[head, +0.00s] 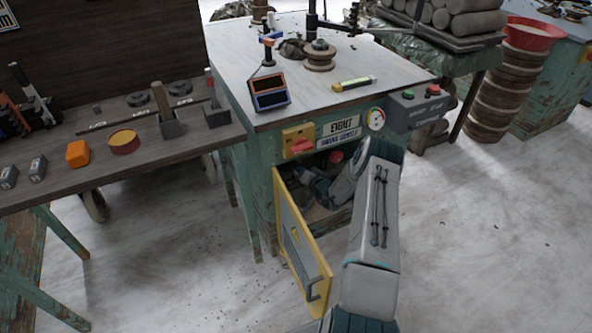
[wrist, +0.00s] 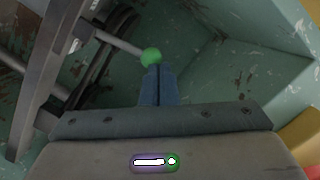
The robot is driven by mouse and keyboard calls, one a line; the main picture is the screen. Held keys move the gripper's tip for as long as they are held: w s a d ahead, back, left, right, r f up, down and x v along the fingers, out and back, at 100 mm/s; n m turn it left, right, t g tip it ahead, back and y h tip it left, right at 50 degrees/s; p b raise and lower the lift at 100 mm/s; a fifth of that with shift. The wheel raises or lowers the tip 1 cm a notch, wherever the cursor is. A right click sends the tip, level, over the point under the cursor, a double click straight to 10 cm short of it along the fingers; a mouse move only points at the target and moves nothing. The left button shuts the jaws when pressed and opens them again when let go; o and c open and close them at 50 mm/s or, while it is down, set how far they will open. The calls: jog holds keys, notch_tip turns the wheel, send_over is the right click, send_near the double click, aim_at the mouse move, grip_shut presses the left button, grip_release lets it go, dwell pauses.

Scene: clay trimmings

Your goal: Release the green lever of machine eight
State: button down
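Machine eight (head: 262,185) is a worn green cabinet with an "EIGHT" label. Its yellow door (head: 302,240) stands open and my arm reaches into the opening. In the wrist view, the green lever (wrist: 120,44) is a pale rod ending in a round green knob (wrist: 152,56). My gripper (wrist: 154,69) has its two blue-grey fingers together, with their tips at the knob's lower edge. The fingers are not around the knob; whether they touch it I cannot tell. In the head view the green knob is hidden.
A red knob (head: 335,156) shows at the top of the opening. Metal bars (wrist: 50,70) stand left of the lever, and the green cabinet wall (wrist: 225,40) is on the right. A workbench (head: 110,178) with tools stands left of the machine.

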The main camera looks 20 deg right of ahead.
jog(key=shift+a, duration=0.25)
jog(key=d+r+p+v, duration=0.1)
jog(key=d+r+v, duration=0.1)
jog(key=v, duration=1.1)
jog(key=shift+w+p, duration=0.4)
jog(key=shift+w, duration=0.05)
jog(key=shift+a, duration=0.15)
